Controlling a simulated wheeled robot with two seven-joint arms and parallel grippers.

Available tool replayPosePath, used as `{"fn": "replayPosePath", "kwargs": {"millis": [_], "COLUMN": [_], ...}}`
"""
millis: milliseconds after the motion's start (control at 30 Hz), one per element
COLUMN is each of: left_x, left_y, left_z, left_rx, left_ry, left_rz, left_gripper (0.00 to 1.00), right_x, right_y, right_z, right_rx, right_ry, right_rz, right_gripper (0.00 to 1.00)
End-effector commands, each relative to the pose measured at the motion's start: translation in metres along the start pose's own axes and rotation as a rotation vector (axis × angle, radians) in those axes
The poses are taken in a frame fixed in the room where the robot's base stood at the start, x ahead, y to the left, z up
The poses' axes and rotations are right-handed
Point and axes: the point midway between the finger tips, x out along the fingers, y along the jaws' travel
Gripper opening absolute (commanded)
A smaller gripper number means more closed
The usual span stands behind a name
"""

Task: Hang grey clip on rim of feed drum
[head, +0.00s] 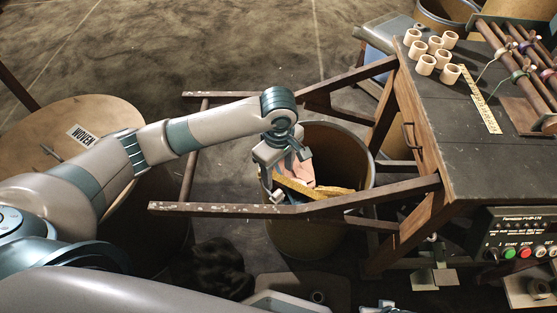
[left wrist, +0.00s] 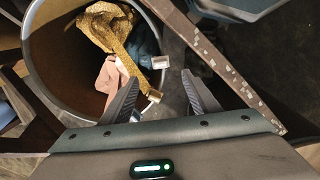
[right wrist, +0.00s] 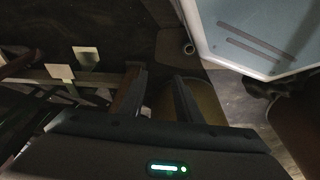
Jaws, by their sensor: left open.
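An open brown drum (head: 310,240) stands under the wooden rails. My left gripper (head: 290,175) is over the drum's opening, pointing down, open. The left wrist view shows the drum's rim (left wrist: 30,62). My right gripper (right wrist: 158,72) is open and empty, low and away from the drum.
Wooden rails (head: 290,208) cross in front of and beside the drum. The dark table (head: 460,175) at right carries several pale rings (head: 426,64), a ruler strip and a rack. A control box (head: 520,240) hangs under its front edge. A lidded drum (head: 85,120) stands at left.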

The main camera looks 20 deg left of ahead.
Motion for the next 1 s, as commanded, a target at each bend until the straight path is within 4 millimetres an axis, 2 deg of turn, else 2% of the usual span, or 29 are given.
{"fn": "replayPosePath", "kwargs": {"millis": [100,300,1000], "left_x": [-0.020,-0.036,-0.039], "left_y": [0.000,0.000,0.000], "left_z": [0.001,0.000,0.000], "left_rx": [0.002,0.001,0.000], "left_ry": [-0.001,0.000,0.000], "left_rz": [0.001,0.000,-0.001], "left_gripper": [0.55,0.55,0.55], "right_x": [0.007,0.015,0.017], "right_y": [0.000,0.000,0.001], "right_z": [0.002,0.003,0.005], "right_rx": [0.000,0.000,0.001], "right_ry": [-0.002,-0.001,-0.002], "right_rz": [-0.001,-0.001,0.000], "right_gripper": [0.31,0.31,0.31]}}
